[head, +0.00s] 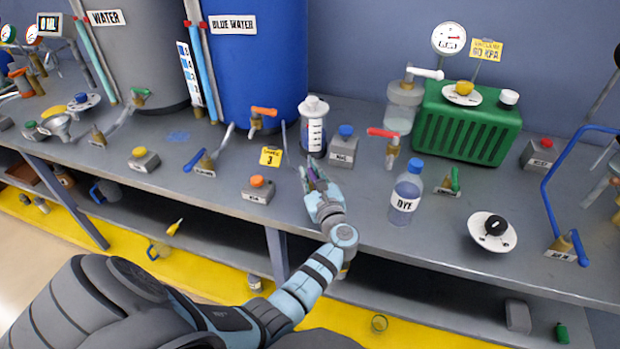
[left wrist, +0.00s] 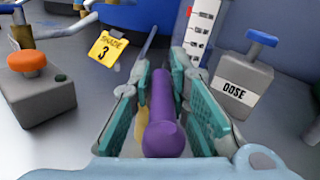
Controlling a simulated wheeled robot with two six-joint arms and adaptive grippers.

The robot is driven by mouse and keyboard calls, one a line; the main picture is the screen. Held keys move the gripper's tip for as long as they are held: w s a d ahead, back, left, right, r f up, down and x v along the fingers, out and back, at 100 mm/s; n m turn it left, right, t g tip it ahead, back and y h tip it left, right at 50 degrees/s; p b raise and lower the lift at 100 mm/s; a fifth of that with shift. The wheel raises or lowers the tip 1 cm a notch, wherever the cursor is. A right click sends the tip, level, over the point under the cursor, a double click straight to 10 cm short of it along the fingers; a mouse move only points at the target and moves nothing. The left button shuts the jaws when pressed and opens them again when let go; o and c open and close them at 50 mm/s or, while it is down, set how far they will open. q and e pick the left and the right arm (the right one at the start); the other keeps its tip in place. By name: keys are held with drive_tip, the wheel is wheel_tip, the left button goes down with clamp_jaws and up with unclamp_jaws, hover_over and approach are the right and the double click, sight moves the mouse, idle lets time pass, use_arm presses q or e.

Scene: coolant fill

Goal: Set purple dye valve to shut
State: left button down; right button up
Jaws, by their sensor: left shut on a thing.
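The purple handle (left wrist: 162,110) of the dye valve runs lengthwise between my left gripper's fingers in the left wrist view. My left gripper (left wrist: 165,95) is shut on it, with teal pads on both sides. A bit of yellow brass shows beside the handle, low between the fingers; the rest of the valve is hidden. In the head view my left gripper (head: 313,174) is at the bench's front part, below the graduated white-capped cylinder (head: 313,130), and covers most of the valve. My right gripper is not in view.
The DOSE button box (left wrist: 240,85) stands right of my left gripper, and an orange-button box (left wrist: 35,90) left. A yellow card reading SHADE 3 (left wrist: 104,48) is behind. The DYE bottle (head: 406,195) and a red-handled valve (head: 391,150) stand further right.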

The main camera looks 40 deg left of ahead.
use_arm(q)
drive_tip(key=n+g+y+b, duration=0.1)
drive_tip(key=n+g+b, duration=0.1)
drive_tip(key=g+b, duration=0.1)
drive_tip(key=n+g+y+b, duration=0.1)
drive_tip(key=n+g+b, duration=0.1)
drive_tip(key=b, duration=0.1)
drive_tip(key=shift+w+d+f+g+y, duration=0.1)
drive_tip(key=shift+f+g+y, duration=0.05)
drive_tip(key=shift+g+y, duration=0.2)
drive_tip(key=shift+r+n+g+b, duration=0.2)
drive_tip(key=shift+n+g+b, duration=0.35)
drive_tip(key=shift+g, duration=0.1)
drive_tip(key=c, duration=1.8)
unclamp_jaws()
drive_tip(key=shift+o, duration=1.2)
